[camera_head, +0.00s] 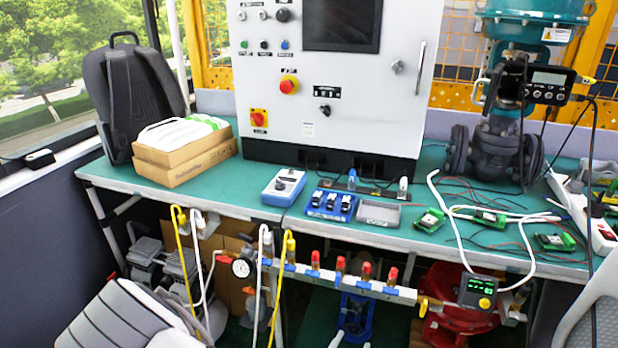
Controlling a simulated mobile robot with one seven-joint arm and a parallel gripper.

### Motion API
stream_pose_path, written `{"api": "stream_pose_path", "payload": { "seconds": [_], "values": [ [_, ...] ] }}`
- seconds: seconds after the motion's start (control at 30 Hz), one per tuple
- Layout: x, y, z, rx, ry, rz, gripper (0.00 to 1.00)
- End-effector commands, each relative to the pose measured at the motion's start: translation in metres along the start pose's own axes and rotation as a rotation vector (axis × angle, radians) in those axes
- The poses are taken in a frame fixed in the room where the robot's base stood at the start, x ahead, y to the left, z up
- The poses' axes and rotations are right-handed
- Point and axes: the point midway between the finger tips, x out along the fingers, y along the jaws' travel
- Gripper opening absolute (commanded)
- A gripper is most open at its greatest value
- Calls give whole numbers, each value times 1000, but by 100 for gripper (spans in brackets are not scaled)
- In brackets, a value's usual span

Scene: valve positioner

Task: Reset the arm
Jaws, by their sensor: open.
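Neither my arm nor my gripper shows in the head view. The valve (493,148) stands upright at the back right of the green workbench (240,207), with a teal actuator (530,30) on top. A black positioner (548,84) with a small display is mounted on the valve's right side, and cables run down from it. Nothing of mine touches the bench or the things on it.
A white control cabinet (340,110) stands at the back. A backpack (135,95) and cardboard boxes (185,160) occupy the left. A blue calibrator (284,187), a grey tray (378,212) and circuit boards (490,218) lie in front. Grey chairs (120,325) stand at the lower corners.

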Motion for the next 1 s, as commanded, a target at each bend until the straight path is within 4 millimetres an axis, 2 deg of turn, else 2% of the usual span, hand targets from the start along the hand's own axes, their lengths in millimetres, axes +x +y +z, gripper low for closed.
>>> {"api": "stream_pose_path", "payload": {
  "seconds": [0.23, 0.37, 0.47, 0.57, 0.73, 0.87, 1.0],
  "values": [
    [-7, -26, 18, 127, -349, 54, 62],
    [-16, -44, 13, 171, -506, 31, 62],
    [-25, -59, 2, 194, -610, -7, 62],
    [-34, -72, -14, 207, -698, -57, 62],
    [-51, -86, -53, 204, -808, -163, 62],
    [-65, -88, -88, 176, -858, -251, 62],
    [-81, -80, -128, 123, -880, -337, 62]
  ]
}}
